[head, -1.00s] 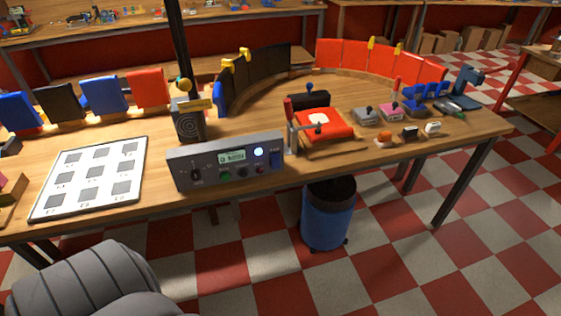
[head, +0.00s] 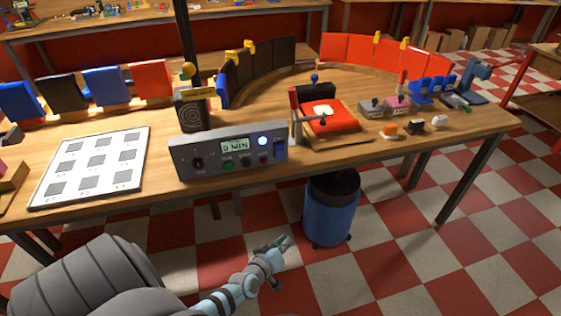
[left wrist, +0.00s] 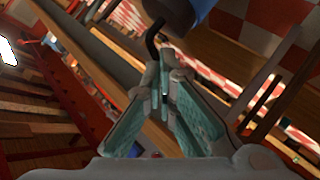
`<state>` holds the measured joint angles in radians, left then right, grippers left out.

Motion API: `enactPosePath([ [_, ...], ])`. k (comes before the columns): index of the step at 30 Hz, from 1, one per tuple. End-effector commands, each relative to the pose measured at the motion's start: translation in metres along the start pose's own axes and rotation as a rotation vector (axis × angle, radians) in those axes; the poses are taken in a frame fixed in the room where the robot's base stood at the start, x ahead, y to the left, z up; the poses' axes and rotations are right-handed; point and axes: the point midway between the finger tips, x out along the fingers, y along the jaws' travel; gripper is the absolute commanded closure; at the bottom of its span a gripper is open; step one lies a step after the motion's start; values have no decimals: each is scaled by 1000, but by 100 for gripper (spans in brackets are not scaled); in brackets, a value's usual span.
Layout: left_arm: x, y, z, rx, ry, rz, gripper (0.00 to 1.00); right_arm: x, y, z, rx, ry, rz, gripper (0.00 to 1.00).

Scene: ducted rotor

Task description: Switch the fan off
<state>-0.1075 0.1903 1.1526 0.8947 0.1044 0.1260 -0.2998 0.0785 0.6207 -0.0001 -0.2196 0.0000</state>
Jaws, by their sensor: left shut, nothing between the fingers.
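A grey control box (head: 228,155) stands at the front edge of the wooden bench in the head view. It has a black knob (head: 197,163), a display (head: 235,145) that seems to read "0 MIN", a row of small buttons, a lit round light (head: 263,141) and a blue switch (head: 279,147). I cannot make out a fan for certain; a dark panel with a ringed grille (head: 190,115) stands behind the box. My left gripper (head: 284,243) is shut and empty, below the bench edge and in front of the box. It also shows in the left wrist view (left wrist: 163,92). My right gripper is not in view.
A blue bin (head: 330,212) stands on the floor under the bench, right of my left gripper. A white board with grey squares (head: 92,168) lies left of the box. A red device with a lever (head: 330,118) stands to its right.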

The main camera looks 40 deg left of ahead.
Motion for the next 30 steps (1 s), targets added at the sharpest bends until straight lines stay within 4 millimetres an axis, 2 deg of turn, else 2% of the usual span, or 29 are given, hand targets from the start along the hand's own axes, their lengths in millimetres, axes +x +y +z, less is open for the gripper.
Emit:
enactPosePath([
  [3,16,49,-63,-222,159,123,100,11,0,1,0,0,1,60],
  [6,18,86,-114,-417,267,230,100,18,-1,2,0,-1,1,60],
  [9,13,114,-155,-588,337,322,100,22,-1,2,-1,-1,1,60],
  [12,8,131,-180,-706,373,382,100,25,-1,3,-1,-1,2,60],
  [16,4,139,-192,-768,387,412,100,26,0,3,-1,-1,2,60],
  [25,5,139,-192,-769,386,412,100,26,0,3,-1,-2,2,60],
  [30,14,131,-194,-766,387,412,100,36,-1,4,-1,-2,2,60],
])
